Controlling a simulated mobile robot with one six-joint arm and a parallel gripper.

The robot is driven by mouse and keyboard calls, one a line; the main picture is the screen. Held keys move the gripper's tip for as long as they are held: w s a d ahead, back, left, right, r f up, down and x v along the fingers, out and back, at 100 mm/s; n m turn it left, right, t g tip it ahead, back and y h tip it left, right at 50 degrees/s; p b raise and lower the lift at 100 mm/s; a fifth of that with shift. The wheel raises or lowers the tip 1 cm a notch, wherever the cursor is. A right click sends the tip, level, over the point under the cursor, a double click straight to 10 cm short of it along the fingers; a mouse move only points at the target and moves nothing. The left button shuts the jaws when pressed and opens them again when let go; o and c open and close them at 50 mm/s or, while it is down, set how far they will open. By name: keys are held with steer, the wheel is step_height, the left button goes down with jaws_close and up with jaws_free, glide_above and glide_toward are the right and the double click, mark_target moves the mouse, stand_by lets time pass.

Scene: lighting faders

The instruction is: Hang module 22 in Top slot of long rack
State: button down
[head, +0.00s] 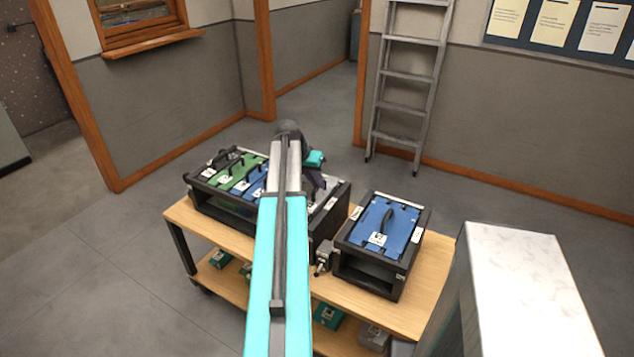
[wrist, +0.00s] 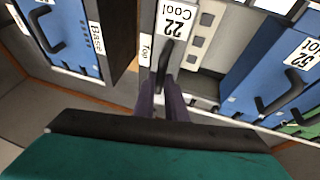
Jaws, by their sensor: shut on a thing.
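Module 22 (wrist: 198,48), a pale grey panel labelled "22 Cool" with a dark handle, is at top centre in the wrist view. My gripper (wrist: 165,82) is shut on its handle. A "Top" label (wrist: 146,48) on the long rack's dark end frame is right beside the module. The module lies along the row at that end; whether it is fully seated I cannot tell. In the head view the long black rack (head: 213,209) stands on the cart, with my gripper (head: 317,182) over its right end.
Blue module 52 (wrist: 268,75) and a green one sit farther along the row. A short rack (head: 347,262) with a blue module (head: 384,228) stands on the wooden cart (head: 434,278), right of the long rack. A white-topped block (head: 525,285) is at right. A ladder (head: 408,85) leans behind.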

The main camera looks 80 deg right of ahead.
steer(key=shift+f+b, duration=0.55)
steer(key=shift+f, duration=0.55)
stand_by(0.6)
steer(key=c, duration=1.7)
jaws_free()
steer(key=shift+f, duration=0.15)
steer(key=shift+a, duration=0.1)
steer(key=b+v, duration=0.2)
steer(key=v, duration=1.2)
step_height(320, 180, up, 7)
steer(key=p, duration=0.4)
